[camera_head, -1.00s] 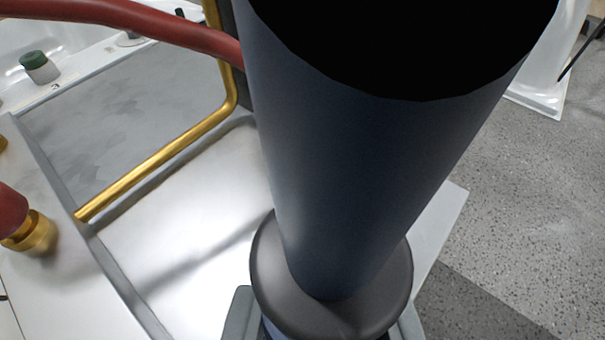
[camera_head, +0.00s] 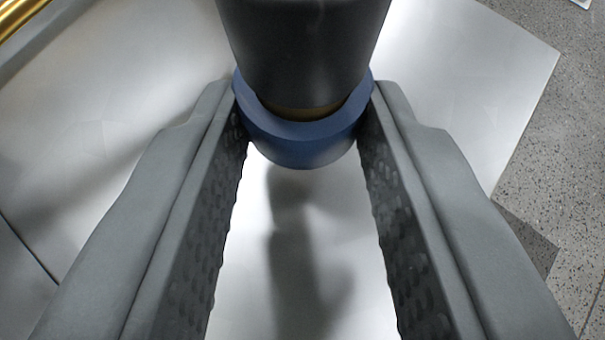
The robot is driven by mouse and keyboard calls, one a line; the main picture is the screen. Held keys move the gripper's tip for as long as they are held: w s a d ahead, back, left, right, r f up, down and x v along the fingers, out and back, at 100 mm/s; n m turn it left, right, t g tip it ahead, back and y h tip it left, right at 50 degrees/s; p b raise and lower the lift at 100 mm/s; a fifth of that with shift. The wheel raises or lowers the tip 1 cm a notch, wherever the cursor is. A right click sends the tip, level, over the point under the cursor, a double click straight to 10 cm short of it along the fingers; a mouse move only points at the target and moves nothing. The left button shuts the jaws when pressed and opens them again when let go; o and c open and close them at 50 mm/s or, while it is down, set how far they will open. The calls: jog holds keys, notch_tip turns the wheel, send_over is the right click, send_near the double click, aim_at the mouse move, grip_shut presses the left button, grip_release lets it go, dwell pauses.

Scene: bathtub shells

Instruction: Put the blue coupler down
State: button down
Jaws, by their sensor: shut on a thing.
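The blue coupler (camera_head: 300,145) is a thick blue ring at the top middle of the view. A dark cylinder (camera_head: 305,50) rises out of it, and a thin brass-coloured band shows where the two meet. My gripper (camera_head: 304,105) has its two grey, dimpled fingers on either side of the blue ring, with the tips against it. The coupler is over the shiny metal surface (camera_head: 470,70). Its underside is hidden, so I cannot tell whether it touches the surface.
A gold tube (camera_head: 18,14) shows at the top left corner. The metal surface ends at a slanted edge on the right, with speckled grey floor (camera_head: 570,200) beyond. The metal around the coupler is bare apart from shadows and reflections.

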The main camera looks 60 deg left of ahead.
jog(key=shift+f, duration=1)
jog(key=shift+f, duration=0.1)
jog(key=c, duration=1.1)
grip_release()
jog(key=shift+o, duration=0.2)
jog(key=shift+d+r, duration=0.2)
jog(key=shift+r, duration=0.05)
jog(key=v, duration=1.1)
jog(key=shift+s+d+r, duration=0.1)
jog(key=shift+d+r, duration=0.1)
